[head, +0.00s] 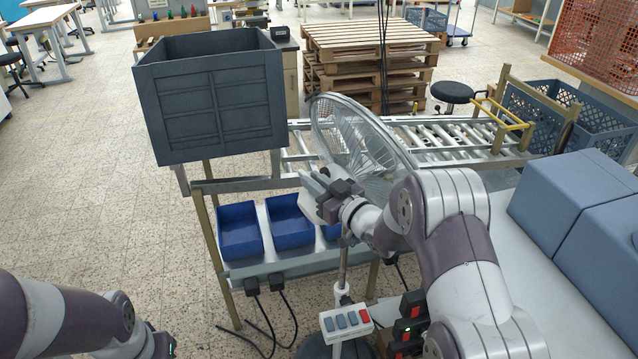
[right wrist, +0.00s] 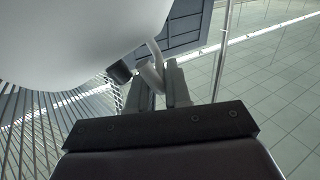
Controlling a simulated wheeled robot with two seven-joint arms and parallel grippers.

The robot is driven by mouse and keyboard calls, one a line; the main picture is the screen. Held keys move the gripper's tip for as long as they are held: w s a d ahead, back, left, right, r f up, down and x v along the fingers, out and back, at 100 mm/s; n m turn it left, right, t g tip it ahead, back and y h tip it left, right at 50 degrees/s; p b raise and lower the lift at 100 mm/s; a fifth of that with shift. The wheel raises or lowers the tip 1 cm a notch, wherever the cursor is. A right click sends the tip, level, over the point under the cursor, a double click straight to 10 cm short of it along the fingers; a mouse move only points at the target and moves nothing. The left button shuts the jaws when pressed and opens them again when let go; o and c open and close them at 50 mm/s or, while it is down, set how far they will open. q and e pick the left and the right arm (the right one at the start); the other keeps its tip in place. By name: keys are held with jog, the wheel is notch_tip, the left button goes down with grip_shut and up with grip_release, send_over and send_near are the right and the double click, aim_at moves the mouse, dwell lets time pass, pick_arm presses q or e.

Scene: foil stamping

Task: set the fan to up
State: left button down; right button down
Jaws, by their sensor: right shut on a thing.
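The fan (head: 345,130) stands on a thin pole (head: 343,268), its round wire cage tilted. Its white motor housing (head: 312,197) is partly hidden behind my right gripper (head: 326,186). In the right wrist view the housing (right wrist: 80,35) fills the upper left, with the cage wires (right wrist: 45,125) below it. My right gripper (right wrist: 150,80) is shut on a short grey handle (right wrist: 150,76) that sticks out from the housing. A control box (head: 346,321) with grey-blue buttons and one red button sits low on the pole. My left gripper is out of view; only its arm shows at lower left.
A dark grey crate (head: 208,100) stands left of the fan on a rack. Blue bins (head: 240,232) sit below it. A roller conveyor (head: 450,135) runs behind the fan. Blue-grey boxes (head: 590,215) stand on the right table. Cables hang near the pole.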

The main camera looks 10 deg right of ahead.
jog(key=c, duration=1.2)
grip_release()
jog(key=shift+s+a+f, duration=0.1)
jog(key=shift+s+f, duration=0.05)
jog(key=shift+f, duration=0.4)
jog(key=shift+c, duration=0.2)
jog(key=shift+o, duration=0.4)
jog(key=shift+a+r, duration=0.1)
jog(key=shift+r, duration=0.1)
jog(key=shift+s+d, duration=0.25)
jog(key=shift+d, duration=0.1)
jog(key=b+v, duration=0.3)
jog(key=v, duration=0.8)
jog(key=shift+s+b, duration=0.3)
jog(key=shift+s, duration=0.1)
jog(key=shift+r, duration=0.1)
